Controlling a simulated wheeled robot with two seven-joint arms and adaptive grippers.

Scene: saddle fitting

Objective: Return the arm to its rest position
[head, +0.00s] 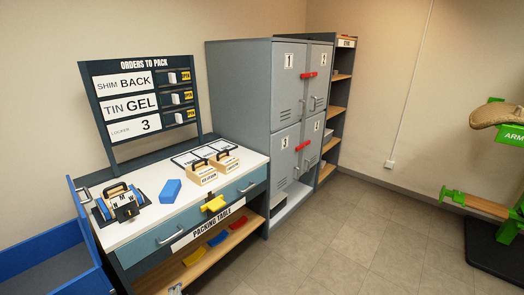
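Neither of my grippers shows clearly in the head view. A small grey metal part (175,289) pokes in at the bottom edge, and I cannot tell whether it belongs to one of my arms. No arm is seen over the packing table (150,226) or in front of the lockers (245,90). On the white table top stand two wooden boxes with dark handles, a left one (201,173) and a right one (224,162). A blue block (170,190) lies to their left. A black-and-blue device with white letter faces (122,203) stands at the table's left end.
The orders board (140,95) rises behind the table. A yellow piece (214,203) sits at the table's front edge. A blue bin (40,250) stands at left. Shelves (341,95) stand beyond the lockers. A green stand (505,200) is at far right. The middle floor (370,230) is clear.

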